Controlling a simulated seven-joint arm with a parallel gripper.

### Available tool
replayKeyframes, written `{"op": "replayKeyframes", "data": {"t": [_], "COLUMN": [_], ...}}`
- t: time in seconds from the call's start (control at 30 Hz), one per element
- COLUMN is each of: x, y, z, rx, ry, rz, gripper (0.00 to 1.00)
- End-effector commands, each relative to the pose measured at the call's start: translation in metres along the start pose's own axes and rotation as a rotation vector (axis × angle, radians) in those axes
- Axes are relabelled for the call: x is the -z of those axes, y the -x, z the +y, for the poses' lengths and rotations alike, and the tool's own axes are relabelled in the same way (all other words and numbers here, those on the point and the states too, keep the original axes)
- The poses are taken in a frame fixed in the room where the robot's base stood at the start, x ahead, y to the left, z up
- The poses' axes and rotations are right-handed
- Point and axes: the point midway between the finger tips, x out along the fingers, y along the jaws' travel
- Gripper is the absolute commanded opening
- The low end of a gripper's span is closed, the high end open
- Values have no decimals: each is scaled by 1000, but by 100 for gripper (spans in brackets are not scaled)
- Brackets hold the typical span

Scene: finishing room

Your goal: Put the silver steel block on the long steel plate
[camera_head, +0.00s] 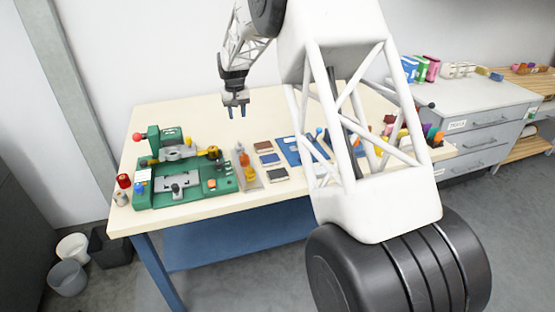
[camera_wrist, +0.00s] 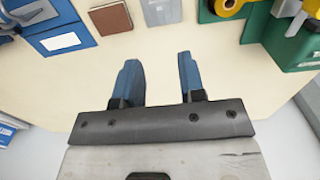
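My gripper (camera_head: 237,111) hangs above the table behind the green machine, to its right. In the wrist view its two blue fingers (camera_wrist: 161,82) are apart with nothing between them. Grey metal pieces sit on the green machine (camera_head: 222,184): one on its rear part (camera_head: 178,153), and a flat one with a small raised piece on its front part (camera_head: 179,192). I cannot tell which of these is the silver steel block or the long steel plate. Part of the machine shows at the upper right of the wrist view (camera_wrist: 262,28), cut by the frame.
A tray with orange bottles (camera_head: 249,172), brown and dark squares (camera_head: 268,158) and a blue box (camera_head: 292,150) lie right of the machine. Red and blue items (camera_head: 124,181) stand left of it. The table's back (camera_head: 190,115) is clear. My arm hides part of the right side.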

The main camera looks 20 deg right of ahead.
Motion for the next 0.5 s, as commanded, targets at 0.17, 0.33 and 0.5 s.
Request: {"op": "replayKeyframes", "data": {"t": [0.17,0.33,0.5], "x": [-22,-58,-102], "y": [21,48,77], "z": [1,3,6], "rx": [0,-1,-1], "ry": [-1,-2,-4], "rz": [12,27,44], "gripper": [37,37,37]}}
